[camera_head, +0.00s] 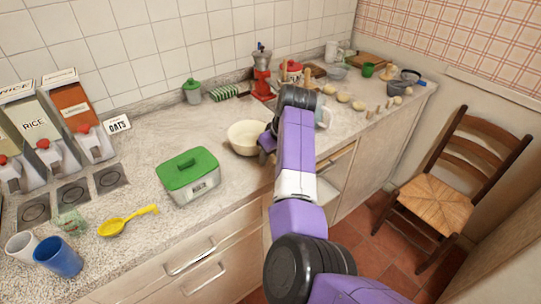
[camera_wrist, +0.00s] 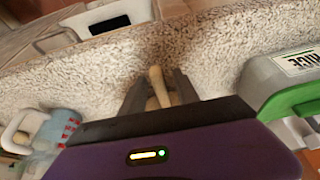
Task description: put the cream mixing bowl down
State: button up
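The cream mixing bowl (camera_head: 243,136) is at the middle of the counter, upright or nearly so, to the right of the green-lidded container. My gripper (camera_head: 267,145) is at its right side, partly hidden by my arm. In the wrist view the fingers of my gripper (camera_wrist: 160,90) are on either side of a thin cream edge, the bowl's rim (camera_wrist: 157,80), and close on it. I cannot tell whether the bowl's base touches the counter (camera_head: 140,160).
The green-lidded container (camera_head: 189,174) stands left of the bowl. A red and grey moka pot (camera_head: 262,80) is behind it. A measuring cup (camera_wrist: 45,130) shows at left in the wrist view. Several small items lie farther right. Counter between container and bowl is narrow.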

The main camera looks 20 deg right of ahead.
jog(key=shift+r, duration=0.15)
jog(key=v, duration=1.2)
jog(key=shift+b, duration=0.4)
jog(key=shift+w, duration=0.1)
